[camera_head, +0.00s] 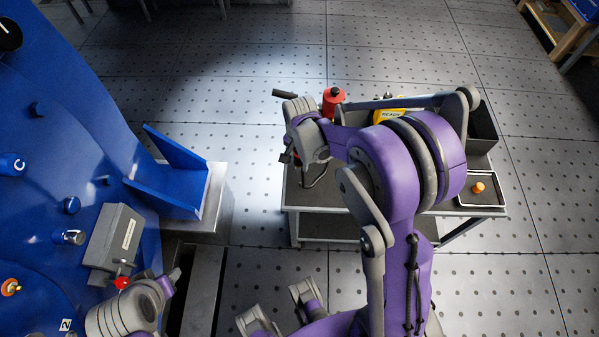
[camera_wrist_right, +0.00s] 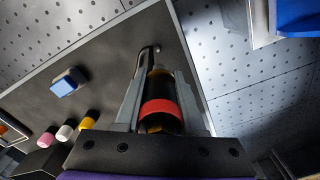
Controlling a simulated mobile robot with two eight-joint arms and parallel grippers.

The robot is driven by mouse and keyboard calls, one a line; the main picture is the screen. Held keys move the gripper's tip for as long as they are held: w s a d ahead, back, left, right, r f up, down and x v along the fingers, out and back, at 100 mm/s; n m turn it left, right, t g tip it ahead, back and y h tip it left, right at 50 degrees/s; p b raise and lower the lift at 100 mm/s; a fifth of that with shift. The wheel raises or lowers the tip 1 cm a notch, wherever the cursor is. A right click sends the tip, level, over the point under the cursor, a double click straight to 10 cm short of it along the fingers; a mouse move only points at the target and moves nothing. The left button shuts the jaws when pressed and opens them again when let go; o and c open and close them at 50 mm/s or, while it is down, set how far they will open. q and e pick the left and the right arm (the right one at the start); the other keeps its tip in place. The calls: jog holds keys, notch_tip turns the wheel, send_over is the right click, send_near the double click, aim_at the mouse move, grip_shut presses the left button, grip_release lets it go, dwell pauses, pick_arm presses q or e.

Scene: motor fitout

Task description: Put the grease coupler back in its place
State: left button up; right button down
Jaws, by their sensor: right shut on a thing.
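My right gripper (camera_head: 291,157) is over the left side of the cart top. In the right wrist view, its two fingers (camera_wrist_right: 160,105) are shut on a dark cylinder with a red band (camera_wrist_right: 160,107), which looks like the grease coupler. A bent dark tube (camera_wrist_right: 147,55) extends from its far end over the dark cart top; I cannot tell if it touches the surface. In the head view the arm mostly hides the held piece. My left gripper (camera_head: 168,283) is at the lower left by a grey box (camera_head: 115,237) with a red knob; its jaw opening is unclear.
The cart (camera_head: 328,217) carries a red cylinder (camera_head: 333,101) with a black handle, a yellow box (camera_head: 392,114), a dark bin (camera_head: 484,128) and a tray (camera_head: 482,204) holding an orange piece. A blue block (camera_wrist_right: 67,82) lies on the top. The blue machine (camera_head: 60,130) stands left.

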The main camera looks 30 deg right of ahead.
notch_tip(320, 180, down, 2)
jog(key=shift+s+b, duration=0.1)
jog(key=shift+b, duration=0.3)
jog(key=shift+s+f, duration=0.15)
jog(key=shift+f, duration=0.1)
pick_arm(q)
notch_tip(320, 180, down, 2)
jog(key=shift+s+f, duration=0.15)
pick_arm(e)
jog(key=shift+r, duration=0.15)
jog(key=shift+f+b, duration=0.2)
jog(key=shift+b, duration=0.2)
pick_arm(q)
jog(key=shift+f+b, duration=2.1)
jog(key=shift+f, duration=0.4)
pick_arm(e)
send_over(300, 183)
jog(key=shift+f, duration=2.75)
pick_arm(q)
jog(key=shift+f, duration=0.25)
jog(key=shift+f+b, duration=1.35)
pick_arm(e)
jog(key=shift+f, duration=1.5)
